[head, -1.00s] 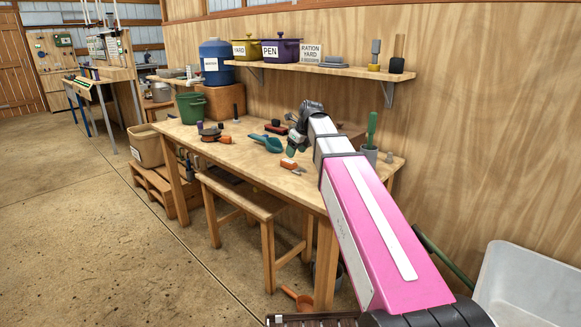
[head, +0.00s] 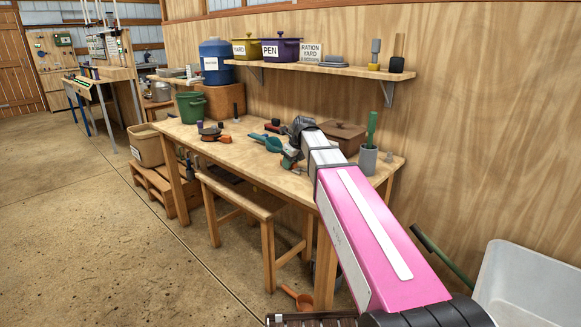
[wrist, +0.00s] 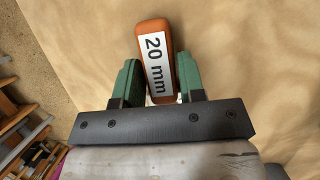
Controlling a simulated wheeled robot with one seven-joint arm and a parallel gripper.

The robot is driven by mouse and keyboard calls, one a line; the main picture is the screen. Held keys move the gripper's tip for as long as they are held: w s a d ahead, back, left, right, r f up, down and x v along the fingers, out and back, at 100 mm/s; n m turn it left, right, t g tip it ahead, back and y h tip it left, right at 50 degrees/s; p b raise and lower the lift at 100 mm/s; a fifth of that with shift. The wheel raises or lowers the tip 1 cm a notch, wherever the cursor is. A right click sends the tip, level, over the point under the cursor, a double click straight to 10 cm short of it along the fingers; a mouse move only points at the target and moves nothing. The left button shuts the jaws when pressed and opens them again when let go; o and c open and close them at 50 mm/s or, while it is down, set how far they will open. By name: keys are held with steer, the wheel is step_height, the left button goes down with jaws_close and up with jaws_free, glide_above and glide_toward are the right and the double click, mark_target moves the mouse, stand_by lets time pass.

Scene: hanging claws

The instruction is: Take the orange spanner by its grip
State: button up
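The orange spanner's grip (wrist: 153,36) shows in the wrist view, with a white label reading "20 mm". It lies slightly slanted over the pale wooden table top. My gripper (wrist: 160,65) has its two green fingers on either side of the grip, very close to it. I cannot tell whether both fingers press on it. The rest of the spanner is hidden under my gripper. In the head view my gripper (head: 290,158) is low over the workbench (head: 235,160), and the spanner cannot be made out there.
A teal scoop (head: 267,142) lies just left of my gripper. A brown lidded box (head: 345,138) and a grey cup (head: 368,160) with a green-handled tool stand to the right. A green bucket (head: 190,105) stands at the bench's far end. A shelf (head: 320,69) runs along the wall above.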

jaws_close()
steer(key=shift+r, duration=0.15)
